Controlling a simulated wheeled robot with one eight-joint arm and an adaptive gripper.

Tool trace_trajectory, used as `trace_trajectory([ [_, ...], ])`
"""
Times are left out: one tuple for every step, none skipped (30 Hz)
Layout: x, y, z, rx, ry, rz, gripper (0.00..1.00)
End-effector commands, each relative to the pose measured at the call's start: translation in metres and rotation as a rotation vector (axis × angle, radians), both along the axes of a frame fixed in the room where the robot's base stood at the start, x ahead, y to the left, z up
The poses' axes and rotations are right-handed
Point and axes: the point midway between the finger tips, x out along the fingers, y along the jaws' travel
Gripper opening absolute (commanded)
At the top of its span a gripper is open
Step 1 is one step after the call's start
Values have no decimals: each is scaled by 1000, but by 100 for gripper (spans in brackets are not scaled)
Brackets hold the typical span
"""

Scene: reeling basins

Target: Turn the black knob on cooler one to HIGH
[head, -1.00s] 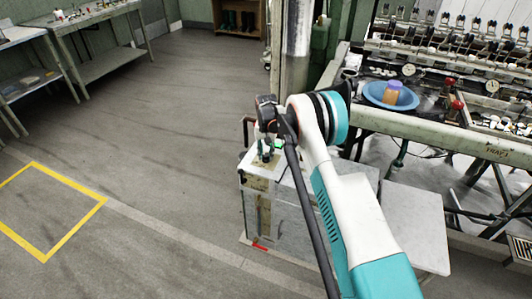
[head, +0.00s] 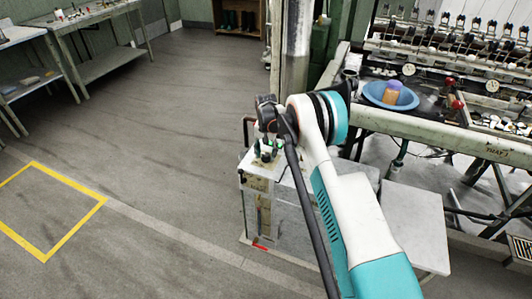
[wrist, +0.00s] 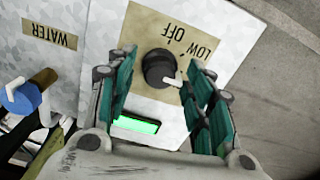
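The black knob (wrist: 157,68) sits on a tan label plate (wrist: 148,24) on the cooler's pale metal panel in the wrist view. Its white pointer (wrist: 172,82) aims toward the lower right of that picture. OFF and LOW are readable on the plate; no HIGH mark is visible. My gripper (wrist: 160,85) is open, with one teal-padded finger on each side of the knob and gaps showing between. In the head view, my gripper (head: 268,150) is over the top of the grey cooler cabinet (head: 290,215), and my arm hides part of the cabinet.
A lit green display (wrist: 136,124) is beside the knob. A WATER label (wrist: 49,33) and a blue-handled valve (wrist: 20,95) are at left in the wrist view. A reeling machine with a blue basin (head: 391,95) stands to the right; open floor lies left.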

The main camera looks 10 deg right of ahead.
Motion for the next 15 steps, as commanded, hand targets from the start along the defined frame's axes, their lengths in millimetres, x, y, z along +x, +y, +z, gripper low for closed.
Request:
trace_trajectory([
  [0,0,0,0,0,0,48],
  [0,0,0,0,0,0,48],
  [0,0,0,0,0,0,48],
  [0,0,0,0,0,0,48],
  [0,0,0,0,0,0,48],
  [0,0,0,0,0,0,48],
  [0,0,1,0,0,0,48],
  [0,0,2,0,0,0,48],
  [0,0,5,0,0,0,48],
  [0,0,7,0,0,0,48],
  [0,0,10,0,0,0,48],
  [0,0,16,0,0,0,48],
  [0,0,21,0,0,0,48],
  [0,0,26,0,0,0,48],
  [0,0,34,0,0,0,48],
])
